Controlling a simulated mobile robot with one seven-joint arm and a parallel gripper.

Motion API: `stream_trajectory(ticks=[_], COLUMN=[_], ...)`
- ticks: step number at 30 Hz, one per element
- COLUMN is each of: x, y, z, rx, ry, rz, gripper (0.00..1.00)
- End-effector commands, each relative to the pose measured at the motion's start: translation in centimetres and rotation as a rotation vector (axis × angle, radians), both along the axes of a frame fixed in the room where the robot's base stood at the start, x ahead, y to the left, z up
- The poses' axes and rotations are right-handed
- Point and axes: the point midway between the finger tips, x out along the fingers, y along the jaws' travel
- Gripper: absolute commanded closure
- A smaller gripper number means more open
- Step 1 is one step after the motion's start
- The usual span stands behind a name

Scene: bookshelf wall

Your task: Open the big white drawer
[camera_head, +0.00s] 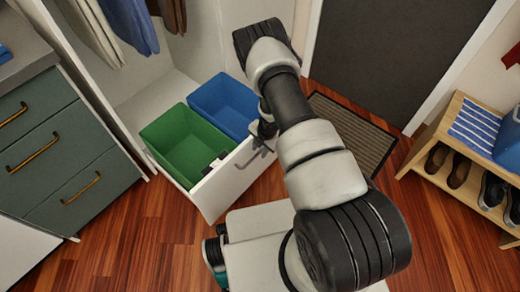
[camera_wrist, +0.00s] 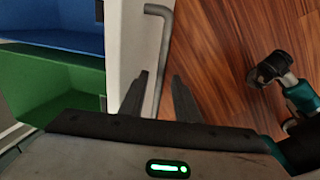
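The big white drawer (camera_head: 232,183) stands pulled out from the white closet at the lower middle of the head view. A green bin (camera_head: 185,142) and a blue bin (camera_head: 225,103) sit inside it. Its grey bar handle (camera_head: 252,155) is on the front face. In the wrist view, the handle (camera_wrist: 160,60) runs up between the fingers of my gripper (camera_wrist: 159,77), beside the white drawer front (camera_wrist: 130,35). The fingers are apart, with a visible gap on each side of the bar. In the head view my arm partly hides the gripper and the handle's far end.
A grey-green drawer cabinet (camera_head: 55,150) stands at the left. A wooden shoe bench (camera_head: 455,135) stands at the right. A doormat (camera_head: 355,130) lies before the dark door (camera_head: 385,50). Wooden floor (camera_head: 130,245) is free in front of the cabinet.

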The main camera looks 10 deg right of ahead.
Motion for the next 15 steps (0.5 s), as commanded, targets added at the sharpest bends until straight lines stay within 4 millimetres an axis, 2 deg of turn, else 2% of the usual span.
stream_trajectory(ticks=[5,8,15], x=[-0.1,-0.4,-1.2], y=[-0.1,-0.3,-1.0], z=[1.3,3.1,9.0], rx=[-0.001,0.0,0.0], ry=[0.0,-0.001,-0.003], rz=[-0.001,-0.001,-0.001], gripper=[0.71,0.71,0.71])
